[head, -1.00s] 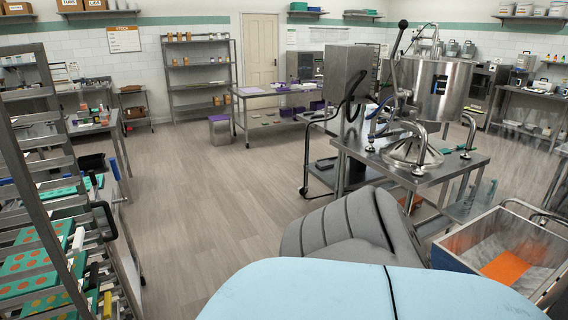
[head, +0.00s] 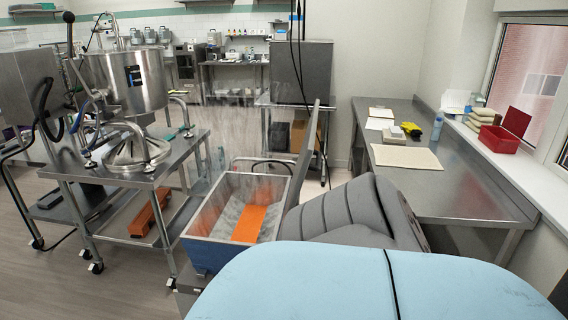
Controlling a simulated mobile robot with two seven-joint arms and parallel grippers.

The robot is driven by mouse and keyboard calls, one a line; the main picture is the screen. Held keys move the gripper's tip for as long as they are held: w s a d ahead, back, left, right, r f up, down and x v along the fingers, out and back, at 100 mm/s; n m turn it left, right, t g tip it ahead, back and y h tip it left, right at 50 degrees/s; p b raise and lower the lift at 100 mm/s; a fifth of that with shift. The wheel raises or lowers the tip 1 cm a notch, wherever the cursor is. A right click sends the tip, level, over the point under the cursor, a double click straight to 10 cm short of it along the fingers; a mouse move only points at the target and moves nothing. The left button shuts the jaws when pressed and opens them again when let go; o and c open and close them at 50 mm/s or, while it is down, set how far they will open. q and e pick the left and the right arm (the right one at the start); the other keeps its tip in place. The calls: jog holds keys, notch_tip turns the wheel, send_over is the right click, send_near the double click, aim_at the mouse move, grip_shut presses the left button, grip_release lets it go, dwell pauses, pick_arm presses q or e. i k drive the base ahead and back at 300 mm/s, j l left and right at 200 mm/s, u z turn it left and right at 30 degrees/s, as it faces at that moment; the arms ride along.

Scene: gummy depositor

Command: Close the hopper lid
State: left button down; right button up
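An open steel box that looks like the hopper (head: 212,212) stands in the lower middle, with a blue lower front and an orange surface (head: 250,222) inside. A long grey panel (head: 304,148) rises steeply from its right side, seen nearly edge-on. It looks like the hopper lid standing open; its hinge is hard to make out. My own grey and light blue body parts cover the area in front and to the right of the box. Neither of my grippers is in view.
A steel table with a round kettle (head: 127,80) stands left of the box, an orange bar (head: 149,213) on its lower shelf. A steel bench (head: 440,185) runs along the right wall under a window. Open floor shows at lower left.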

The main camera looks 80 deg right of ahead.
aim_at(303, 164)
jog(key=z, duration=0.45)
jog(key=l+z, duration=0.1)
jog(key=z, duration=0.8)
jog(key=l+z, duration=0.1)
jog(key=z, duration=0.8)
jog(key=i+z, duration=0.1)
jog(key=z, duration=1.25)
jog(key=i+l+z, duration=0.2)
jog(key=i+z, duration=0.85)
jog(key=z, duration=0.15)
jog(key=i+l+u, duration=0.1)
jog(key=u, duration=0.25)
jog(key=i+l+u, duration=0.15)
jog(key=i+u, duration=0.2)
jog(key=u, duration=0.45)
jog(key=l+u, duration=0.15)
jog(key=u, duration=0.7)
jog(key=l+u, duration=0.1)
jog(key=u, duration=0.8)
jog(key=k+l+u, duration=0.1)
jog(key=u, duration=0.35)
